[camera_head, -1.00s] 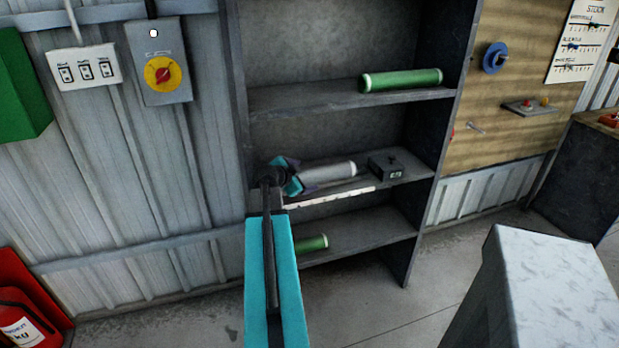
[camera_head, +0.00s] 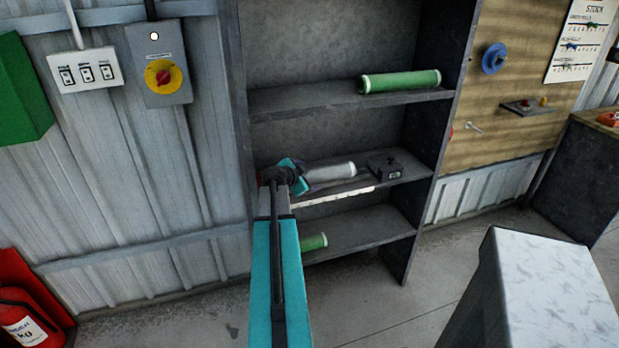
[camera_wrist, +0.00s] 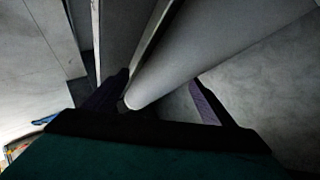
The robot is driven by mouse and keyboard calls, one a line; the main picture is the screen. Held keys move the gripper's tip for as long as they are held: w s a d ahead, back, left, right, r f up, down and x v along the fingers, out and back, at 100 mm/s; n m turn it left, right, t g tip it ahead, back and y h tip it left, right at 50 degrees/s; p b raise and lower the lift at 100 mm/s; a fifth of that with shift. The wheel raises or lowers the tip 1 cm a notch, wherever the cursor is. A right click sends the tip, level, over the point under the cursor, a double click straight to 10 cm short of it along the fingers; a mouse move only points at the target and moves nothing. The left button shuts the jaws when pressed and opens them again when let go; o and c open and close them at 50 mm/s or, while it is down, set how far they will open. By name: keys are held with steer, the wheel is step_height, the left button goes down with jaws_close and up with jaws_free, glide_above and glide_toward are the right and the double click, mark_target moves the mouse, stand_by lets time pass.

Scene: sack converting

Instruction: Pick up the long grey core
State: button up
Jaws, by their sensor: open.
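The long grey core (camera_head: 332,171) lies on the middle shelf of the rack, with its pale right end toward the black box. My gripper (camera_head: 296,178) is at its left part and hides that end in the head view. In the wrist view, the grey core (camera_wrist: 190,48) runs up and right between the two purple-padded fingers of my gripper (camera_wrist: 159,78). The jaws are open. A gap shows between the core and the right finger; the left finger is close to the core, and I cannot tell if it touches.
A black box (camera_head: 384,166) stands right of the core on the same shelf (camera_head: 408,172). A green roll (camera_head: 400,81) lies on the shelf above and another (camera_head: 314,242) on the shelf below. The rack's left upright (camera_head: 238,100) is close to my arm.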

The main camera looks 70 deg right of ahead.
stand_by(0.3)
steer(key=c, duration=1.8)
steer(key=shift+c, duration=0.2)
